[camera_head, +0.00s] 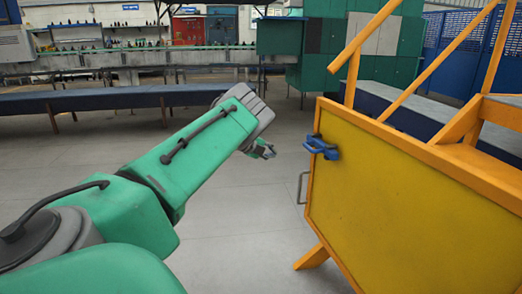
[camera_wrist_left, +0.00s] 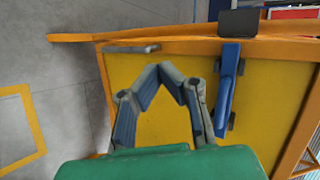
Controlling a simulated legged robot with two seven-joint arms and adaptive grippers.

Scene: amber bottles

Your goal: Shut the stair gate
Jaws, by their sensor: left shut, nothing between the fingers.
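The stair gate (camera_head: 410,205) is a yellow panel in an orange frame at the right of the head view. It fills much of the left wrist view (camera_wrist_left: 270,85). A blue handle (camera_head: 323,147) sits near its upper left corner and also shows in the wrist view (camera_wrist_left: 228,88). A grey metal loop (camera_head: 301,187) sticks out from its left edge. My left gripper (camera_head: 266,151) is left of the blue handle, apart from it; in the wrist view its fingertips (camera_wrist_left: 160,70) come together with nothing between them. My right gripper is not in view.
Orange rails and steps (camera_head: 492,112) stand behind the gate. A long blue bench (camera_head: 110,98) and a conveyor with bottles (camera_head: 130,58) run across the back. Green cabinets (camera_head: 320,45) stand behind. The grey floor (camera_head: 240,210) left of the gate is clear.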

